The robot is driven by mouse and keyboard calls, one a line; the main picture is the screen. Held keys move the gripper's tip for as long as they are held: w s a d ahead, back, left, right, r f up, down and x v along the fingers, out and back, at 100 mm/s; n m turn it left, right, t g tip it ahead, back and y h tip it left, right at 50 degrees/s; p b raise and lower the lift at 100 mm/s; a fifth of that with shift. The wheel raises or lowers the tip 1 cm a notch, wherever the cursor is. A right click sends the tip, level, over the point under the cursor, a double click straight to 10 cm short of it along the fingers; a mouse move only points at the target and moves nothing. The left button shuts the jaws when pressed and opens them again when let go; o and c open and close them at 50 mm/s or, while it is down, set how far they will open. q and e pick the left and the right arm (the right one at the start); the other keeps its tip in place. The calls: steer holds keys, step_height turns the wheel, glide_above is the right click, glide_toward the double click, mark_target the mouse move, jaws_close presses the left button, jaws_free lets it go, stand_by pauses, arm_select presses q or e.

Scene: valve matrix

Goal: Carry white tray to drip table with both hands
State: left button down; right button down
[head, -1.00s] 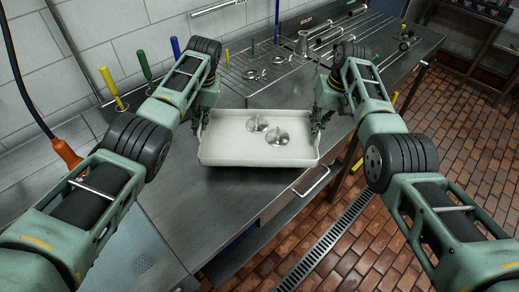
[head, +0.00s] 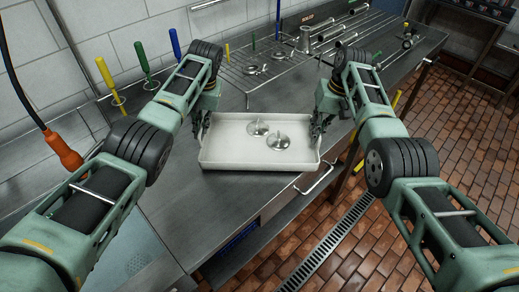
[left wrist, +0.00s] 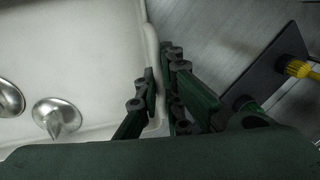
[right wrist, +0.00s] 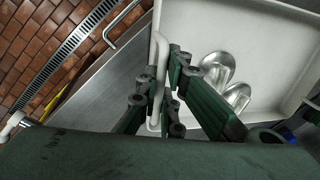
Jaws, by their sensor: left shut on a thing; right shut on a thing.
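The white tray (head: 225,158) is level in front of me in the head view, over the steel counter; I cannot tell whether it touches the counter. It also shows in both the left wrist view (left wrist: 85,50) and the right wrist view (right wrist: 265,35). Two shiny metal discs with stems, one (head: 258,129) and another (head: 279,143), lie inside it. My left gripper (left wrist: 163,85) is shut on the tray's left rim. My right gripper (right wrist: 160,85) is shut on its right rim. I cannot tell which surface is the drip table.
The steel counter (head: 160,220) runs from front left to back right. Coloured-handled brushes (head: 142,62) stand along the wall. A floor drain (head: 340,240) and brick floor are at right.

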arm_select(q)
steer(key=shift+a+f, duration=0.1)
steer(key=shift+f, duration=0.35)
arm_select(e)
steer(key=shift+d+f, duration=0.1)
steer(key=shift+f, duration=0.35)
arm_select(q)
steer(key=c, duration=1.9)
jaws_free()
steer(key=shift+r, duration=0.1)
arm_select(e)
steer(key=c, duration=1.9)
jaws_free()
steer(key=shift+r, duration=0.1)
